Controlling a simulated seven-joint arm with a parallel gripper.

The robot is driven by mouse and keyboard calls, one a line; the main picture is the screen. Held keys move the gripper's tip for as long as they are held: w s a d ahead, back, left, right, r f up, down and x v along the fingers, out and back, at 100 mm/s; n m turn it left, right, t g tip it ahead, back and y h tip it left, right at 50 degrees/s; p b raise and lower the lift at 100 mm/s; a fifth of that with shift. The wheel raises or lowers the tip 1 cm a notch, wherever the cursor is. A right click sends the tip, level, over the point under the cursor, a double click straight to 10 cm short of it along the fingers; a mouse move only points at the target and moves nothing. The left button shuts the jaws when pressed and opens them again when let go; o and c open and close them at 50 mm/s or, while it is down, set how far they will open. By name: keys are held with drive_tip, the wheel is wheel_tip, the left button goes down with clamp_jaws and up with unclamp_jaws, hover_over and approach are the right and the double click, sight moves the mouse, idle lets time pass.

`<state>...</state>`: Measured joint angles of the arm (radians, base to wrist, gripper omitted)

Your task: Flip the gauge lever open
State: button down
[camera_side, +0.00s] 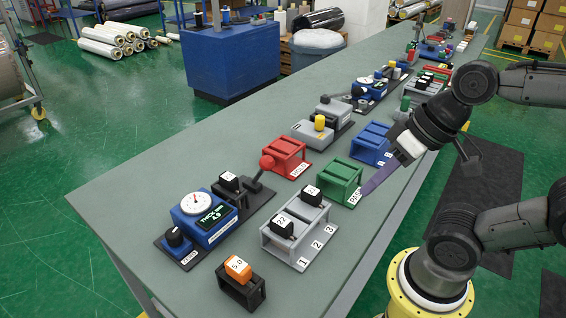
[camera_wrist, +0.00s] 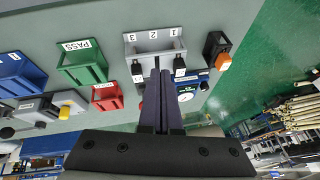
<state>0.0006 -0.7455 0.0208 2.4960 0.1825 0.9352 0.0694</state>
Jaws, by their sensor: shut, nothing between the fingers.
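The gauge (camera_side: 205,218) is a blue box with a white round dial and a display reading 4.9, on a dark base plate at the left of the side view. Its lever (camera_side: 256,182) is a dark arm with a red ball knob (camera_side: 267,162), slanting up from the right end of the base. A dark block with a white label (camera_side: 228,182) sits beside the dial. My gripper (camera_side: 369,189) is shut and empty, well to the right of the lever, by the green PASS bin. In the wrist view, the fingers (camera_wrist: 158,73) partly cover the gauge (camera_wrist: 187,94).
A grey numbered rack (camera_side: 296,235) holds two dark labelled blocks between gripper and gauge. The red bin (camera_side: 287,156) stands close behind the knob; the green bin (camera_side: 340,179) is nearer my gripper. An orange 5.0 block (camera_side: 238,267) sits in a black holder. Another blue gauge (camera_side: 369,90) stands farther back.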

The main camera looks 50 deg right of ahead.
drive_tip(key=w+a+f+m+y, duration=0.3)
drive_tip(key=w+a+m+y, duration=0.25)
drive_tip(key=m, duration=0.75)
drive_tip(key=w+d+f+m+t+h, duration=0.1)
drive_tip(key=w+d+f+m+t, duration=0.1)
drive_tip(key=d+m, duration=0.5)
drive_tip(key=w+d+f+m+t+h, duration=0.1)
drive_tip(key=w+d+f+m+t, duration=0.1)
drive_tip(key=d+m, duration=0.6)
drive_tip(key=w+d+t, duration=0.1)
drive_tip(key=t, duration=0.1)
drive_tip(key=shift+d+f+t+h, duration=0.15)
drive_tip(key=shift+d+t+h, duration=0.1)
drive_tip(key=shift+t+h, duration=0.15)
drive_tip(key=shift+w, duration=0.1)
approach(261, 171)
drive_tip(key=shift+d+x, duration=0.1)
drive_tip(key=shift+x, duration=0.55)
drive_tip(key=shift+d+x, duration=0.15)
drive_tip(key=shift+x, duration=0.55)
